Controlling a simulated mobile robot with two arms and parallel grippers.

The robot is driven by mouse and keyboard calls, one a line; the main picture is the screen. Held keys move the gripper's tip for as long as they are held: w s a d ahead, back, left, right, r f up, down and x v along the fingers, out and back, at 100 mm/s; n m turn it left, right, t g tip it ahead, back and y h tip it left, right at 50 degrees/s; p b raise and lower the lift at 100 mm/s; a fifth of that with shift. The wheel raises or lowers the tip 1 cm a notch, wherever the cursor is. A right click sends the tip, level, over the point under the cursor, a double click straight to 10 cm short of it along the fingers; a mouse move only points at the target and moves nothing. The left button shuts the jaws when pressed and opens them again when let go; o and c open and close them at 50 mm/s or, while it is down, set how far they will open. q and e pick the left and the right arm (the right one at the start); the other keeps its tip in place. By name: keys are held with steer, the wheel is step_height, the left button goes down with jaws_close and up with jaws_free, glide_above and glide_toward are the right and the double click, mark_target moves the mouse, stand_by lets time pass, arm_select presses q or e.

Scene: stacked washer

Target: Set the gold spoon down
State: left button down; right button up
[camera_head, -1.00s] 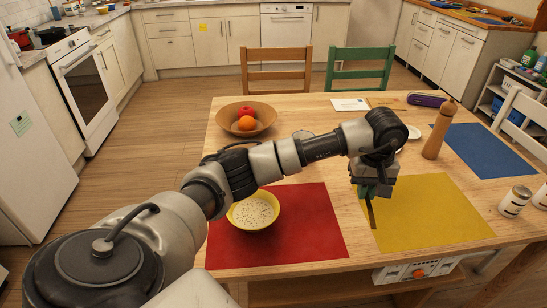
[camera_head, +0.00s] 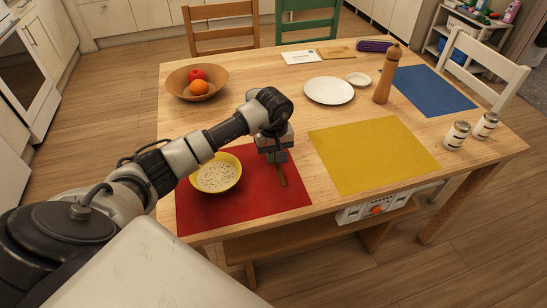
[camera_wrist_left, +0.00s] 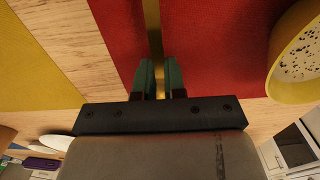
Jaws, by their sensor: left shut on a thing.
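The gold spoon (camera_head: 281,174) hangs from my left gripper (camera_head: 275,157) over the right part of the red placemat (camera_head: 245,206). In the left wrist view, the fingers (camera_wrist_left: 159,78) are shut on the spoon (camera_wrist_left: 152,25), which runs up out of the frame as a narrow gold strip. Whether its lower end touches the mat, I cannot tell. A yellow bowl (camera_head: 217,176) with speckled pale contents stands on the red mat, left of the spoon. The bowl also shows at the right of the wrist view (camera_wrist_left: 283,80). My right gripper is out of view.
A yellow placemat (camera_head: 372,152) lies right of the red one. A fruit bowl (camera_head: 185,88), a white plate (camera_head: 329,90), a small dish (camera_head: 359,79) and a pepper mill (camera_head: 386,75) stand farther back. Two jars (camera_head: 456,136) stand at the right, beyond the yellow mat.

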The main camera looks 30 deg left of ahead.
arm_select(q)
step_height(320, 180, down, 2)
steer(key=shift+f, duration=0.1)
steer(key=shift+f, duration=0.15)
steer(key=c, duration=1.2)
jaws_free()
steer(key=shift+r, duration=0.3)
step_height(320, 180, up, 12)
steer(key=shift+b, duration=0.35)
